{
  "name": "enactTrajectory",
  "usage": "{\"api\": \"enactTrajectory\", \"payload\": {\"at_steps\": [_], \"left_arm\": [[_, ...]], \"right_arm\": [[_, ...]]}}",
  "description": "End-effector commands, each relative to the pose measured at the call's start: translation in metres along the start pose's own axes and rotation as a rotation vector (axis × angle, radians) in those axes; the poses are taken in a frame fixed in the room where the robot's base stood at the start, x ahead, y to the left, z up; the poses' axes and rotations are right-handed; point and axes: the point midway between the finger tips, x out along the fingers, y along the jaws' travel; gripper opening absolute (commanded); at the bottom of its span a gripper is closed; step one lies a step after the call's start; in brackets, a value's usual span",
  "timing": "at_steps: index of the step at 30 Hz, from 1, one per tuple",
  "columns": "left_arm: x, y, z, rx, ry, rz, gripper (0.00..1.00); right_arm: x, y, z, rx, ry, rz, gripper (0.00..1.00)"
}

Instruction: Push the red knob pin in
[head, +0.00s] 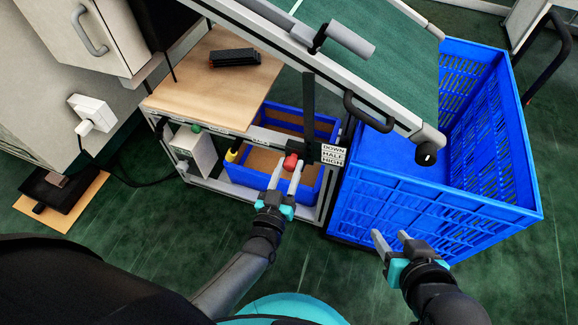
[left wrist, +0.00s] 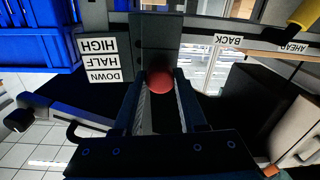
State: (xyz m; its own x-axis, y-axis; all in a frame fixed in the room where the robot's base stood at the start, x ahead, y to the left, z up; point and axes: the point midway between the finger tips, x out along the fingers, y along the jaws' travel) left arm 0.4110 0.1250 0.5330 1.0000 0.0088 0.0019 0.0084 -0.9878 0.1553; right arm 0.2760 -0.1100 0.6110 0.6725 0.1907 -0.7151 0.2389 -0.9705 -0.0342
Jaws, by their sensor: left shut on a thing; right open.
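The red knob pin (head: 291,162) sits on the front rail of the metal frame, just left of the label plate with DOWN, HALF and HIGH (head: 333,155). My left gripper (head: 286,175) is at the knob, its fingers shut on it. In the left wrist view the round red knob (left wrist: 160,81) shows between the fingertips, in front of a dark upright block (left wrist: 157,35). The pin's shaft is hidden behind the knob. My right gripper (head: 391,239) is open and empty in front of the large blue crate.
A large blue crate (head: 430,200) stands at the right under a green sloping belt (head: 385,70). A smaller blue bin (head: 245,177) is below the rail. A black handle (head: 368,113) juts out above right. A yellow knob (head: 232,155) is left on the rail.

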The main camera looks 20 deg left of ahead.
Motion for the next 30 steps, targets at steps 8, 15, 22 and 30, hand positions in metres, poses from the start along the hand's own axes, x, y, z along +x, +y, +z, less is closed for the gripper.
{"api": "enactTrajectory", "payload": {"at_steps": [8, 15, 22, 30], "left_arm": [[0.005, 0.0, -0.001, -0.002, -0.001, 0.001, 0.42], [0.004, 0.0, -0.001, -0.002, -0.001, 0.001, 0.69], [0.003, 0.0, -0.001, -0.001, -0.001, 0.001, 0.72], [-0.007, 0.0, -0.001, 0.0, -0.003, 0.001, 0.72]], "right_arm": [[0.0, 0.0, 0.001, 0.001, -0.002, 0.0, 0.5], [0.0, 0.0, 0.001, 0.001, -0.002, 0.0, 0.5], [0.0, -0.001, 0.001, 0.002, -0.002, -0.001, 0.5], [-0.006, 0.004, 0.004, 0.002, -0.053, 0.012, 0.5]]}}
